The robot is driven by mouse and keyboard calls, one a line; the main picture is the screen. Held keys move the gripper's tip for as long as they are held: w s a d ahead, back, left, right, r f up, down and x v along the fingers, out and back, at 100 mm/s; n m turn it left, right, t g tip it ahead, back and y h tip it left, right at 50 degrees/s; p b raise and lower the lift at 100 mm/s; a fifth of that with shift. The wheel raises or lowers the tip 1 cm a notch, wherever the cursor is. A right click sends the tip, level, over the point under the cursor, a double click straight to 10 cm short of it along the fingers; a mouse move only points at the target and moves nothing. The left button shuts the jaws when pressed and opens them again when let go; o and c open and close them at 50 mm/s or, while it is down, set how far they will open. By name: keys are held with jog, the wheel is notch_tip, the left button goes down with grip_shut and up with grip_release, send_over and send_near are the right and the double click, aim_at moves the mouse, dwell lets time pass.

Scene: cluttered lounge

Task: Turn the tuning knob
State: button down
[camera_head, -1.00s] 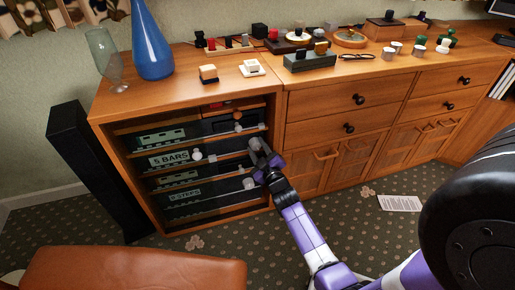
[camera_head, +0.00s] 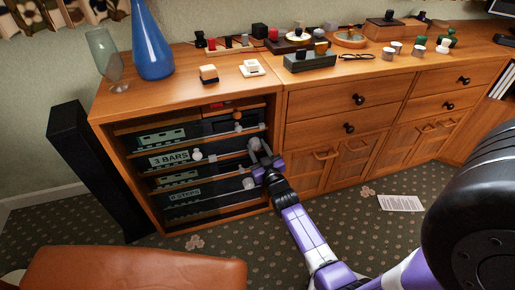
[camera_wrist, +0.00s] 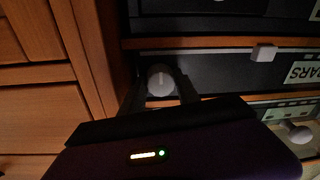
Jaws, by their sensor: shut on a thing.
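A round grey-white knob with a pointer line (camera_wrist: 160,80) sits between the fingers of my gripper (camera_head: 258,150) in the wrist view. My gripper is shut on this knob, one finger on each side. In the head view, my gripper reaches the right end of a dark unit with a green display (camera_head: 170,159) reading "3 BARS". The fingers mostly hide the held knob there. No printed label on the knob can be read.
The wooden cabinet (camera_head: 113,154) encloses the stacked units, and its right upright is close to my gripper. Other pale knobs stick out nearby, one at mid-shelf (camera_head: 197,154) and one lower right (camera_head: 250,183). A lower display (camera_head: 185,194) reads "STEPS". A brown leather seat (camera_head: 130,268) stands in front.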

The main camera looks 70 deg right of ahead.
jog(key=m+b, duration=0.1)
jog(key=m, duration=0.4)
jog(key=shift+m, duration=0.4)
dwell(0.3)
jog(key=c, duration=0.9)
grip_release()
jog(key=shift+p+v, duration=1.5)
jog(key=shift+v, duration=2.4)
jog(key=shift+w+a+f, duration=0.1)
jog(key=shift+f, duration=0.05)
jog(key=shift+w, duration=0.1)
